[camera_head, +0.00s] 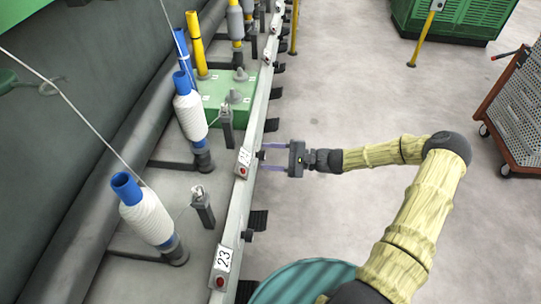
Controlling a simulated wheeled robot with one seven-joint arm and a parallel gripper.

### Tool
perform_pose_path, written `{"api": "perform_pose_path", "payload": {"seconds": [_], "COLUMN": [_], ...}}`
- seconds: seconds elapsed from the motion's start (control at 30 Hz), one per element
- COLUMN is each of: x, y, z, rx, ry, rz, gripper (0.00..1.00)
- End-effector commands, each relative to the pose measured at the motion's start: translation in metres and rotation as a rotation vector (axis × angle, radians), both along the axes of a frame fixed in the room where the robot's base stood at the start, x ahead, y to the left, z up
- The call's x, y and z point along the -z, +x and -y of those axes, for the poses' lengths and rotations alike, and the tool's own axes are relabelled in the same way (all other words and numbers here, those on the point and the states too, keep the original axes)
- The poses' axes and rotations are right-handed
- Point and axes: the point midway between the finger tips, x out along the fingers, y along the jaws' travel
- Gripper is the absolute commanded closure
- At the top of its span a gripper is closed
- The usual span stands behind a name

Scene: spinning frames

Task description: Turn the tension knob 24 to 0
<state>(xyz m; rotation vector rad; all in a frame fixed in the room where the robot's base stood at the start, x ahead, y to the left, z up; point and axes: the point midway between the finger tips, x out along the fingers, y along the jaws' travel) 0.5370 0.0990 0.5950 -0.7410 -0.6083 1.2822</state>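The spindle label 24 (244,156) is on the pale rail, seen at a slant and hard to read. A small dark knob (261,155) sticks out from the rail's right side beside this label. My gripper (265,157) points left at the rail with its two purple-grey fingers apart. The knob lies at or between the fingertips; I cannot tell whether they touch it. The knob's setting is too small to read.
The rail carries the label 23 (223,258) nearer, with another dark knob (248,236) beside it. White yarn bobbins (149,217) stand left of the rail. A teal drum (305,283) is at the bottom, and a cart (515,110) at the right. The floor between is clear.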

Motion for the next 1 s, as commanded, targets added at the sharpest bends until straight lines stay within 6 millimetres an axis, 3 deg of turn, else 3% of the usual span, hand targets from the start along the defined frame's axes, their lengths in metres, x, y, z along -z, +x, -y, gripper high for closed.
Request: {"api": "perform_pose_path", "payload": {"seconds": [0.3, 0.47, 1.0], "x": [-0.001, -0.002, -0.002], "y": [0.001, -0.001, -0.021], "z": [0.001, 0.013, 0.113], "rx": [0.001, 0.004, 0.004], "ry": [0.002, 0.0, 0.0], "rz": [-0.001, 0.0, -0.001], "gripper": [0.48, 0.48, 0.48]}}
